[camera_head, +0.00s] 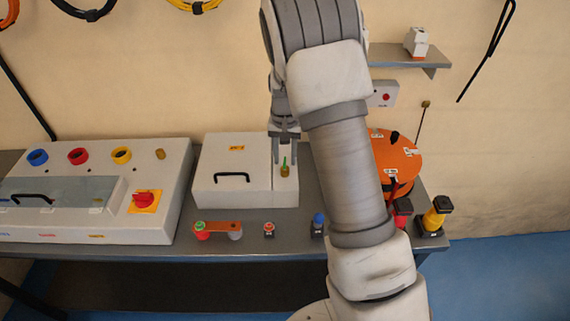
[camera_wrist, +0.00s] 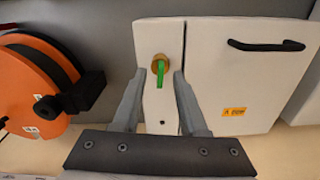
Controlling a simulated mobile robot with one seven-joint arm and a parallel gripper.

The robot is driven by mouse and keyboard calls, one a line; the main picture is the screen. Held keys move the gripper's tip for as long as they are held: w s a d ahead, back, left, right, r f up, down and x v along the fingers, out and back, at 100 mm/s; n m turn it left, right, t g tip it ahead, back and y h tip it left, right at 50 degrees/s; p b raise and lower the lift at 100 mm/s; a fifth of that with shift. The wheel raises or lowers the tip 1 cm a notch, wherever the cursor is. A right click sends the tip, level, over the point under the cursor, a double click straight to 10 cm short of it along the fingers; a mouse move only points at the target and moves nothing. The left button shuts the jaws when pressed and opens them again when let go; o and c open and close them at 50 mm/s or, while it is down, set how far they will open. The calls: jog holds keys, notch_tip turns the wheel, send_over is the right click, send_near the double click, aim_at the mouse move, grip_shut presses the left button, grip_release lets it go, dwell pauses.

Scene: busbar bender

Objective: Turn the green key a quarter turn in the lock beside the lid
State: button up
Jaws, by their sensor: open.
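The green key (camera_head: 285,163) sits in a brass lock (camera_head: 285,171) on the narrow white panel right of the lid. In the wrist view the key (camera_wrist: 160,75) stands in the round brass lock (camera_wrist: 159,62). The white lid (camera_head: 232,170) with a black handle is closed beside it; it also shows in the wrist view (camera_wrist: 230,75). My gripper (camera_head: 285,146) is open above the panel, close to the key. In the wrist view the fingers of my gripper (camera_wrist: 158,85) stand apart on either side of the key's line. I cannot tell whether they touch it.
An orange reel (camera_head: 395,160) stands right of the panel, partly behind my arm. A control box (camera_head: 150,165) with a red switch (camera_head: 144,200) is at left. A wall shelf (camera_head: 405,57) is behind.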

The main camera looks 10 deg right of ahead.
notch_tip(320, 180, up, 16)
jog(key=s+r+n+t, duration=0.2)
jog(key=s+r+t, duration=0.1)
jog(key=s+r, duration=0.8)
jog(key=s+f+n+t, duration=0.1)
jog(key=s+f+t, duration=0.1)
jog(key=s, duration=1.5)
jog(key=shift+s+f+n+t, duration=0.3)
jog(key=shift+f+n, duration=0.1)
jog(key=shift+f, duration=0.4)
jog(key=shift+w, duration=0.15)
